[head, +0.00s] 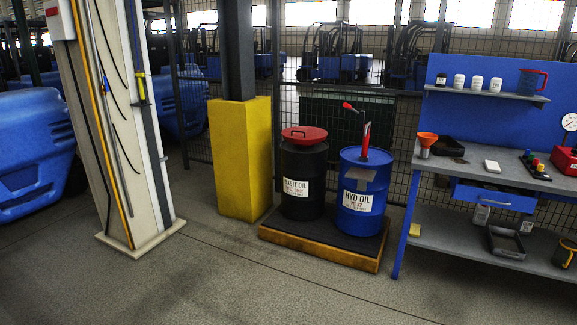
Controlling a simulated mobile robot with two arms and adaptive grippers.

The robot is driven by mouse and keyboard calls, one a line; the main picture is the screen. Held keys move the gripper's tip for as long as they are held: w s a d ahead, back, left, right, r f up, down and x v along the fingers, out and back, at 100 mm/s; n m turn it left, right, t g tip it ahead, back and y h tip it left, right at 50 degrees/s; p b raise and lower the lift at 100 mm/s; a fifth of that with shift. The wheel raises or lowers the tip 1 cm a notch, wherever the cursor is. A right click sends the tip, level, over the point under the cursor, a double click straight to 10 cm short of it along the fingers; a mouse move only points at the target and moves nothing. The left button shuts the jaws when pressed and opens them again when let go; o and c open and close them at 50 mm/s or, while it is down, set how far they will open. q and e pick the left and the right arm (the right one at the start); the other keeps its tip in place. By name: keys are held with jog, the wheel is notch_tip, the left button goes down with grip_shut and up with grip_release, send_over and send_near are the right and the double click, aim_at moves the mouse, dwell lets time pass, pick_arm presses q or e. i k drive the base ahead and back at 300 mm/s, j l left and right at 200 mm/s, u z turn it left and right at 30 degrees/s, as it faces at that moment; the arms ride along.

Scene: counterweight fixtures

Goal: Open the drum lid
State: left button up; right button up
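Neither of my grippers is in view.
A yellow post base (240,157) stands left of the drums. A workbench (480,170) with a funnel, trays and bottles is close on the right. A white column (103,120) stands at left. The floor (270,290) in front is clear.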

aim_at(305, 130)
jog(key=i, duration=2.8)
jog(key=i+z, duration=0.1)
jog(key=i, duration=0.4)
jog(key=i+j+z, duration=0.1)
jog(key=i, duration=0.35)
jog(key=i+j+z, duration=0.1)
jog(key=i, duration=0.4)
jog(key=i+j+z, duration=0.1)
jog(key=i, duration=0.35)
jog(key=i+j+z, duration=0.1)
jog(key=i+j, duration=0.15)
jog(key=i, duration=0.2)
